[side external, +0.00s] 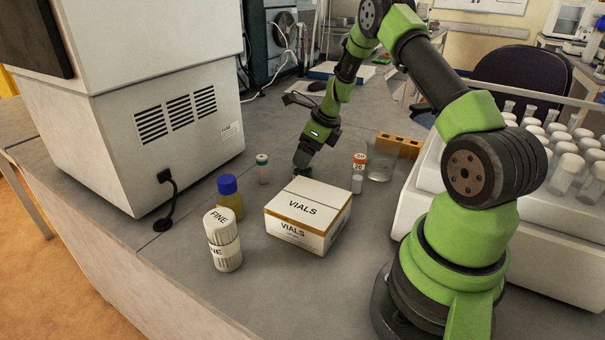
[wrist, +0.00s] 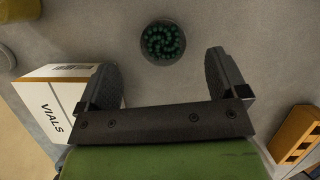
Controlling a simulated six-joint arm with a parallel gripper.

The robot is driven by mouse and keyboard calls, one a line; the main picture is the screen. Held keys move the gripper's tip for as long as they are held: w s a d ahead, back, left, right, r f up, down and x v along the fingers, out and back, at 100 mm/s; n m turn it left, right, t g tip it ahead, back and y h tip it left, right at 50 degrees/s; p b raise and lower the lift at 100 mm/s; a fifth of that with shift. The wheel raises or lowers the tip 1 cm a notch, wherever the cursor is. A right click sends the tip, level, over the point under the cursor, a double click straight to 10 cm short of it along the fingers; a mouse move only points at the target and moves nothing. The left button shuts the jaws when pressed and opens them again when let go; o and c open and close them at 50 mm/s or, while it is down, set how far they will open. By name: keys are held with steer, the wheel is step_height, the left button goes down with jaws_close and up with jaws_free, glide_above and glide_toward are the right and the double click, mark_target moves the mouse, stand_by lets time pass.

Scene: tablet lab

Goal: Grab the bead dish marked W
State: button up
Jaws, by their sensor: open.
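A small round dish of dark green beads (wrist: 162,42) sits on the grey bench in the wrist view. No W mark is readable on it. My gripper (wrist: 159,64) is open and empty, one finger on each side, with the dish ahead of it between the finger lines. In the side view my gripper (side external: 303,157) points down just behind the VIALS box. A bit of dark green (side external: 301,172) shows below it, mostly hidden by the box and gripper. I cannot tell the height gap between fingers and dish.
The white VIALS box (side external: 309,213) stands close to my gripper. Around it are a FINE tub (side external: 223,240), a blue-capped bottle (side external: 230,197), a small vial (side external: 262,169), an orange-capped vial (side external: 359,173), a glass beaker (side external: 380,166) and an orange block (side external: 398,145).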

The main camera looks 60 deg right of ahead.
mark_target(302, 173)
steer(key=x, duration=0.6)
steer(key=shift+s+d+f, duration=0.1)
steer(key=shift+d+f, duration=0.1)
steer(key=shift+f, duration=0.1)
steer(key=c, duration=1)
